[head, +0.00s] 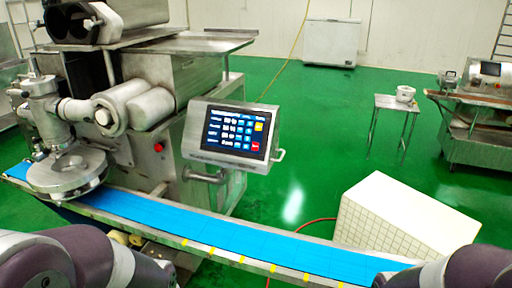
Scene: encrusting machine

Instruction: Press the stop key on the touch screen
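The touch screen (234,134) is a tilted panel in a metal housing on the side of the encrusting machine, right of the picture's middle left. It shows rows of white text and blue boxes on dark blue. At its right edge are a yellow key (259,127) and a red key (255,146); the labels are too small to read, so I cannot tell for sure which is the stop key. My arms show at the bottom left and bottom right corners, well apart from the screen. Neither gripper is in view.
A blue conveyor belt (225,233) crosses between me and the screen. The steel machine (190,75) stands behind it. A red button (158,147) sits on the machine body. A white tiled block (400,222) stands at right.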

